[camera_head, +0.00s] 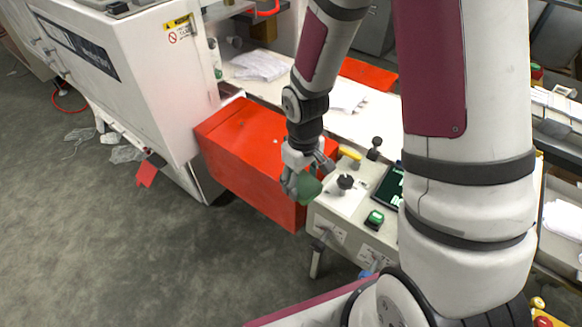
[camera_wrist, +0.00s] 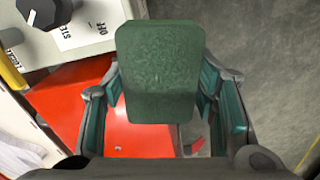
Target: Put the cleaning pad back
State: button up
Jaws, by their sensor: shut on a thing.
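The cleaning pad is a green block with rounded corners; in the wrist view the pad (camera_wrist: 160,72) is upright between my fingers. In the head view the pad (camera_head: 308,187) shows at the end of my arm. My gripper (camera_head: 305,180) is shut on it, with a finger on each side in the wrist view (camera_wrist: 165,110). The pad is held in front of the control panel's left edge, near the red box (camera_head: 243,150). Part of the pad is hidden by my fingers in the head view.
The control panel (camera_head: 338,205) has a black knob (camera_head: 345,182), a green button (camera_head: 375,217), a screen and a yellow item (camera_head: 350,153). A large white machine (camera_head: 140,70) stands at left. Grey floor (camera_head: 130,240) is open at lower left. White gloves or cloths (camera_head: 258,65) lie on the conveyor.

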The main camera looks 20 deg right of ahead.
aim_at(307, 194)
jog(key=s+n, duration=0.2)
jog(key=s, duration=0.2)
jog(key=shift+s+a+f, duration=0.1)
jog(key=shift+s+a, duration=0.05)
jog(key=shift+s, duration=0.05)
jog(key=shift+w+p, duration=0.15)
jog(key=shift+p, duration=0.15)
jog(key=w, duration=0.5)
jog(key=w+d+f, duration=0.1)
jog(key=w, duration=0.9)
jog(key=shift+w+d+f, duration=0.15)
jog(key=shift+d+f, duration=0.05)
jog(key=shift+f, duration=1.85)
jog(key=shift+f, duration=0.15)
jog(key=o, duration=1.2)
jog(key=shift+o, duration=0.2)
